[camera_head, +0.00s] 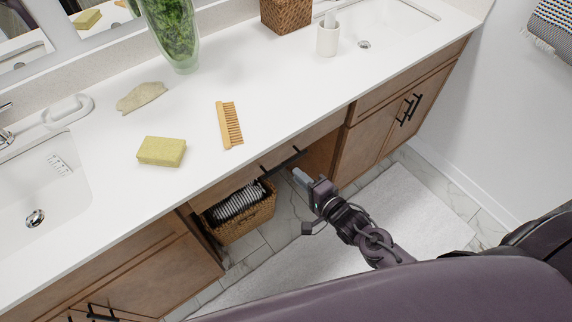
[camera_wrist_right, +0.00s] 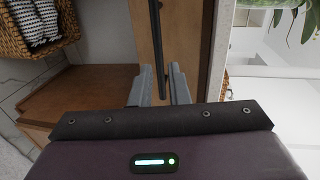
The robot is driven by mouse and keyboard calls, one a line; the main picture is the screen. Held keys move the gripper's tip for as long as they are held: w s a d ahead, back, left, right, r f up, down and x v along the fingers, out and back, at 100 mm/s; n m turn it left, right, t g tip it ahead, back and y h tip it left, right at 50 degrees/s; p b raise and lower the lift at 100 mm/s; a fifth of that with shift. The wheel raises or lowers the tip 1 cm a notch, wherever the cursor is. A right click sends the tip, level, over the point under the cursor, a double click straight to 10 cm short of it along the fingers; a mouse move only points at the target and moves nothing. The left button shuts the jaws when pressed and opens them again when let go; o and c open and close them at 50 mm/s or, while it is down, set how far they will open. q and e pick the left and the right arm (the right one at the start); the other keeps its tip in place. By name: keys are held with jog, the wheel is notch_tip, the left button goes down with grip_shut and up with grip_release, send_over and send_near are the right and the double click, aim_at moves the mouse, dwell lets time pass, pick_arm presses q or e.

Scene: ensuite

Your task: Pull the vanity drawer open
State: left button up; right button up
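The vanity drawer (camera_head: 232,181) is a wooden front under the middle of the white counter and looks shut in the head view. Its black bar handle (camera_head: 281,159) runs along the front. In the right wrist view the handle (camera_wrist_right: 156,40) stands upright in the picture on the wooden drawer front (camera_wrist_right: 180,35). My right gripper (camera_head: 299,175) is just below the handle's right part. In the wrist view its two grey fingers (camera_wrist_right: 162,86) are apart, with the handle's lower end in line with the gap. I cannot tell whether they touch it. My left gripper is not in view.
Below the drawer is an open space with a wicker basket (camera_head: 245,213) of striped towels. Cabinets with black handles (camera_head: 410,109) flank it. On the counter are a comb (camera_head: 230,124), a yellow sponge (camera_head: 162,151), a cloth, a vase and a cup. A pale rug (camera_head: 400,205) lies on the floor.

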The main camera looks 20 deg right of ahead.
aim_at(285, 163)
jog(key=x, duration=0.7)
jog(key=shift+w+f, duration=0.1)
jog(key=shift+w, duration=0.1)
grip_shut()
